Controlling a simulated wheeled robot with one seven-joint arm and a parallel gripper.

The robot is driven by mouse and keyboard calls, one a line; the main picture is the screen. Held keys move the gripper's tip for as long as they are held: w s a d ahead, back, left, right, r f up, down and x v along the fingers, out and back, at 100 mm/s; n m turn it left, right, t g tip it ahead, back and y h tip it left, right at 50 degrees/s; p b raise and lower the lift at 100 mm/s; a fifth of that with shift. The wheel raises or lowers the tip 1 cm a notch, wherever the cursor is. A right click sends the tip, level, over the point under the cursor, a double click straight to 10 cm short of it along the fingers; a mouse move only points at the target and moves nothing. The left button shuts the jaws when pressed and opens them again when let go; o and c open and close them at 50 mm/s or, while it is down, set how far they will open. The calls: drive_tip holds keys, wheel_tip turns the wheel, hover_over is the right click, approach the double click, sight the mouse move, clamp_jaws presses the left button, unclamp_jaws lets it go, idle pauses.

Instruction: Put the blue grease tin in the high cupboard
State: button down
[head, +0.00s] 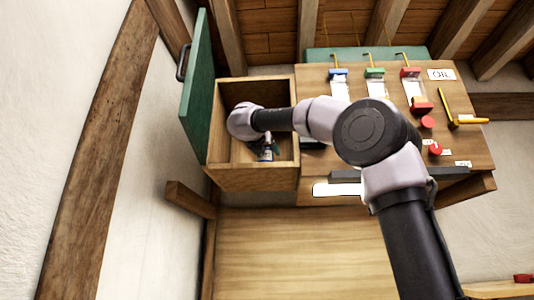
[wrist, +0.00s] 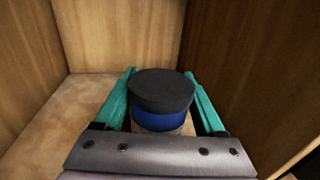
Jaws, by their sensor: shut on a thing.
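The blue grease tin (wrist: 160,118) has a black lid and sits between the teal fingers of my gripper (wrist: 160,75) in the wrist view. My gripper is shut on its sides. The high cupboard (head: 256,178) is an open wooden box at upper left in the head view, with its green door (head: 198,85) swung open to the left. My arm reaches into it, and my gripper (head: 268,148) and the tin are inside, low in the opening. Wooden walls stand behind and beside the tin in the wrist view. I cannot tell whether the tin touches the cupboard floor.
Right of the cupboard, a wooden board (head: 330,90) holds hooks, small coloured blocks, red knobs and an "OIL" label (head: 441,74). A yellow lever (head: 468,121) sticks out at its right. Wooden beams run overhead. The cupboard floor (wrist: 60,108) left of the tin is clear.

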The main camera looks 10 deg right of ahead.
drive_tip(key=shift+f, duration=0.1)
unclamp_jaws()
drive_tip(key=shift+s+a, duration=0.1)
drive_tip(key=shift+s, duration=0.05)
drive_tip(key=v, duration=1.1)
drive_tip(key=shift+s+a, duration=0.15)
drive_tip(key=shift+s, duration=0.15)
